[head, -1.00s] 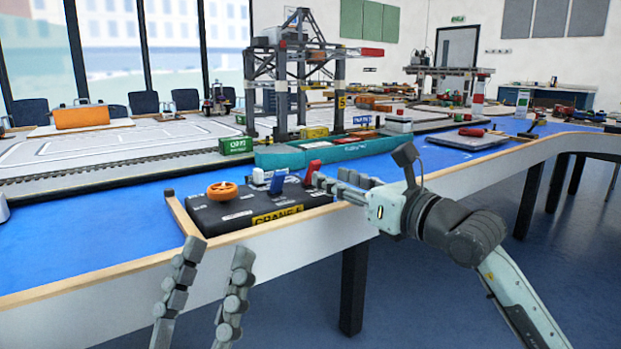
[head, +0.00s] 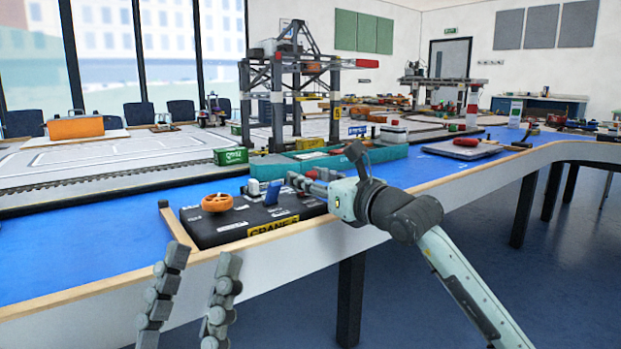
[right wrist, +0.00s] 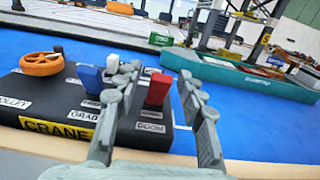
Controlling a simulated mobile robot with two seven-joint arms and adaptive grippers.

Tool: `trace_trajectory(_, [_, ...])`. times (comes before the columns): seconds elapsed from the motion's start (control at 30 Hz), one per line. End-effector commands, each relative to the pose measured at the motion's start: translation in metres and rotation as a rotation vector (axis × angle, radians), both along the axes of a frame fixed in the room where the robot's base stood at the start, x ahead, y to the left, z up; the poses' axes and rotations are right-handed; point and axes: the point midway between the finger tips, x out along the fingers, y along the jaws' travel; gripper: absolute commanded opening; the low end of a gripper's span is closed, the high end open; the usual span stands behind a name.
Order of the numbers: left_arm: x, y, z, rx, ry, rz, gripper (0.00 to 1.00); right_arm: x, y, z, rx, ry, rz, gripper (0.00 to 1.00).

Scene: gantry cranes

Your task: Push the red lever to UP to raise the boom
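The red lever (right wrist: 158,89) stands up from the black control box (right wrist: 65,88) beside the BOOM label. In the right wrist view it lies between the two fingers of my right gripper (right wrist: 157,74), which are apart, and I cannot tell whether either touches it. In the head view my right gripper (head: 303,179) is over the right end of the control box (head: 241,232) and hides the red lever. My left gripper (head: 203,256) is open and empty, in front of the table edge. The boom (head: 345,64) of the model crane (head: 278,100) looks roughly level.
The box also carries an orange wheel (head: 217,202), a blue lever (head: 273,191) and a white lever (head: 253,186). A teal ship (head: 270,168) lies behind it. A wooden strip (head: 178,228) runs along its left side. Blue table surface (head: 90,245) is free to the left.

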Motion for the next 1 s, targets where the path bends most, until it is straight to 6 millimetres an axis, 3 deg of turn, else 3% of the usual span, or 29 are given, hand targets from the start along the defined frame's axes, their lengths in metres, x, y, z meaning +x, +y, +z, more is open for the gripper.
trace_trajectory(0.03, [0.0,0.0,0.0,0.0,0.0,0.0,0.4,0.0,0.0,0.0,0.0,0.0,0.0,0.35])
trace_trajectory(0.3, [0.0,0.0,0.0,0.0,0.0,0.0,0.4,0.0,0.0,0.0,0.0,0.0,0.0,0.01])
trace_trajectory(0.67, [0.003,-0.002,0.0,0.007,0.023,-0.001,0.4,0.0,0.0,0.002,-0.006,0.009,0.0,0.0])
trace_trajectory(1.0, [0.029,-0.019,-0.029,0.098,0.311,-0.027,0.4,0.003,0.002,0.008,-0.057,0.077,0.0,0.0])
